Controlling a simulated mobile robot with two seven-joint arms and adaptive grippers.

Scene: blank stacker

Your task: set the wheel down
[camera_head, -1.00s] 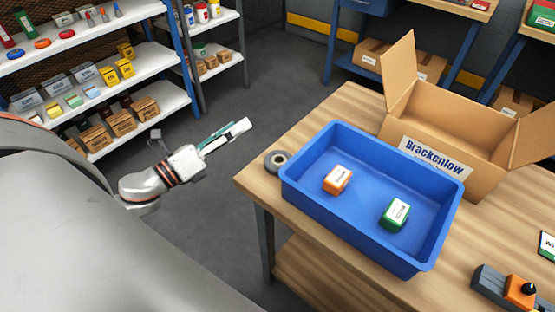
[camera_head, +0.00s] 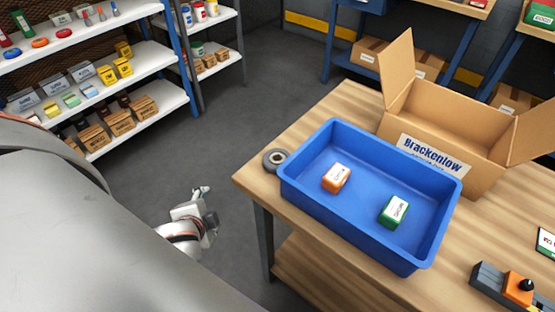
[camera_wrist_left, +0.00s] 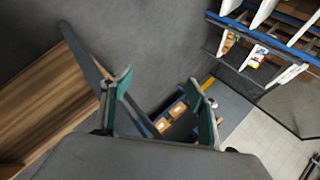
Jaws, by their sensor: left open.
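The wheel (camera_head: 275,160), a small dark grey ring with a lighter centre, lies on the wooden table (camera_head: 310,120) near its left edge. It is right beside the left wall of the blue tray (camera_head: 375,150). My left gripper (camera_head: 203,190) is off the table, over the floor to the left of and lower in the picture than the wheel. In the left wrist view its two green-padded fingers (camera_wrist_left: 163,92) stand apart with nothing between them. The wheel cannot be made out in that view. My right gripper is not in view.
The tray holds an orange box (camera_head: 336,177) and a green box (camera_head: 394,211). An open cardboard box (camera_head: 450,120) stands behind it. A black and orange device (camera_head: 515,287) is at the lower right. Stocked shelves (camera_head: 140,75) stand at the left; floor between is clear.

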